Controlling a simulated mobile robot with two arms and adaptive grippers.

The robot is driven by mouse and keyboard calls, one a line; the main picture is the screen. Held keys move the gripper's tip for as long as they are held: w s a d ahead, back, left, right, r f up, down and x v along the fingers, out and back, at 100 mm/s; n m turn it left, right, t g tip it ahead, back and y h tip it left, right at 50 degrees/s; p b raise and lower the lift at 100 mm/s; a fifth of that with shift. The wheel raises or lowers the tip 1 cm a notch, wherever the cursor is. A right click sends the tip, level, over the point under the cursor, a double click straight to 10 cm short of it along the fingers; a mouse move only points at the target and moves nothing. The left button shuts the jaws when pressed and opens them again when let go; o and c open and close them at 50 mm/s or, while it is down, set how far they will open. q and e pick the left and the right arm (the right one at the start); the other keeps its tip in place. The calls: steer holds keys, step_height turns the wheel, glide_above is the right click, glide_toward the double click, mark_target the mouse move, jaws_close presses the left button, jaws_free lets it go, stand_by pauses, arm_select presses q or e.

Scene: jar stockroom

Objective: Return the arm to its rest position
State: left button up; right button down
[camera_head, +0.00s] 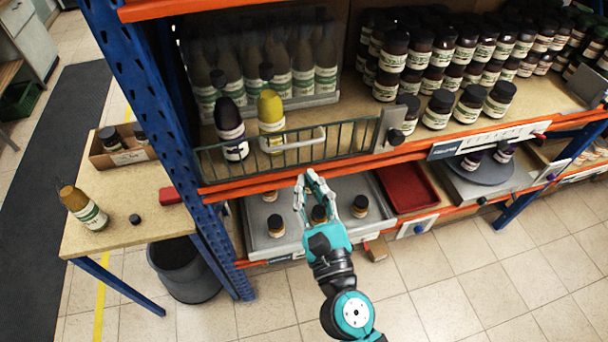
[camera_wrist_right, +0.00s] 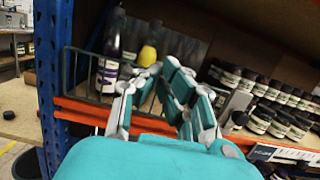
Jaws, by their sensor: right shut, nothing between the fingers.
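My right gripper (camera_head: 312,184) is in front of the shelf unit, just before the orange beam under the wire basket. Its teal and grey fingers converge at the tips and hold nothing. In the right wrist view the gripper (camera_wrist_right: 157,72) shows from behind, its fingertips in front of the basket. My right arm (camera_head: 335,275) reaches up from the bottom of the head view. My left gripper does not show in either view.
A wire basket (camera_head: 291,158) holds a purple bottle (camera_head: 231,130) and a yellow bottle (camera_head: 270,122). A tray (camera_head: 262,247) with small jars lies below, beside a red tray (camera_head: 405,187). Dark jars (camera_head: 437,108) fill the upper shelf. The tiled floor (camera_head: 430,285) at right is clear.

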steer(key=s+d+f+n+g+b, duration=0.25)
steer(key=f+n, duration=0.45)
steer(key=f, duration=0.8)
steer(key=s+d+f+n+g+b, duration=0.1)
steer(key=s+f+n+g, duration=0.45)
steer(key=f, duration=1.05)
steer(key=s+d+f+n+g+b, duration=0.1)
steer(key=f+n+g+b, duration=0.1)
steer(key=f+n, duration=1)
arm_select(q)
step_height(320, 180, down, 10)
steer(key=b, duration=0.4)
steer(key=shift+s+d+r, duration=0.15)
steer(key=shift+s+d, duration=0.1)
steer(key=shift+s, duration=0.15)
arm_select(e)
steer(key=s+d+f+n+g+h, duration=0.1)
steer(key=s+d+f+n+g, duration=0.2)
steer(key=s+d+f, duration=0.3)
steer(key=s+d+f+n+g+h, duration=0.2)
steer(key=s+d+f+n, duration=0.2)
steer(key=s+f, duration=0.7)
steer(key=s+d+f+n+g+h, duration=0.2)
steer(key=s+d+f+n+g, duration=0.1)
steer(key=s+d+f, duration=0.5)
step_height(320, 180, down, 3)
steer(key=shift+s+d+f+n+g, duration=0.1)
steer(key=shift+s+d+n+g, duration=0.2)
steer(key=shift+d+n, duration=0.15)
